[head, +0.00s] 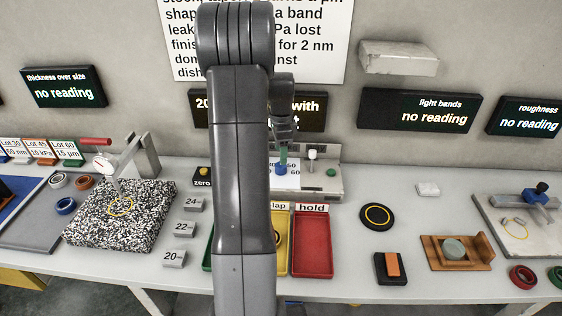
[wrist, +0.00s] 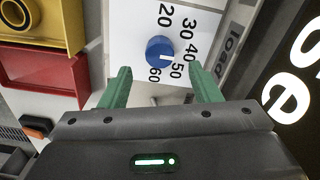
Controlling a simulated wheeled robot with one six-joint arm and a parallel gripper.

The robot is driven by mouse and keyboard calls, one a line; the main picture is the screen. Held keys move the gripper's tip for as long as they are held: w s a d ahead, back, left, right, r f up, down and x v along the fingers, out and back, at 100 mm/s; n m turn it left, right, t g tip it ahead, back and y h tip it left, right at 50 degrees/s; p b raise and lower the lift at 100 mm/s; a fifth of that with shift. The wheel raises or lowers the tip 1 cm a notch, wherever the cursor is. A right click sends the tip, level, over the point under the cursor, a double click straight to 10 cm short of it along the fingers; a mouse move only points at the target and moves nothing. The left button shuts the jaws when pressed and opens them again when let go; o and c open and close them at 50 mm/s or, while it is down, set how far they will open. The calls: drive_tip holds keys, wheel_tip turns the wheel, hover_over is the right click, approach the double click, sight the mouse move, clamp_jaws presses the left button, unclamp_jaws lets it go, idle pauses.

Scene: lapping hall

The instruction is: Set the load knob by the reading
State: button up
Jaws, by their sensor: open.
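The load knob is a blue round knob on a white dial plate (wrist: 130,25), in the middle of the wrist view (wrist: 158,46). Its white mark points towards the stretch between 50 and 60. The dial carries 20, 30, 40, 50 and 60, with the word "load" beside it. My gripper (wrist: 160,76) is open and empty, its green fingers set to either side of the knob's line, with the knob beyond the tips. In the head view the knob (head: 281,170) shows just below my gripper (head: 284,152). A dark display (head: 310,112) behind is partly hidden by my arm.
The light bands (head: 432,112), thickness (head: 65,88) and roughness (head: 528,117) displays all say "no reading". A red hold tray (head: 312,244) lies in front of the dial unit. A white lever (head: 312,154) and a green button (head: 331,172) stand right of the knob.

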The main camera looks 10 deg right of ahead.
sight(281, 168)
wheel_tip(281, 168, up, 8)
drive_tip(key=shift+f, duration=0.1)
idle(0.4)
wheel_tip(281, 168, down, 14)
drive_tip(key=shift+r, duration=0.15)
idle(0.4)
drive_tip(key=shift+r, duration=0.1)
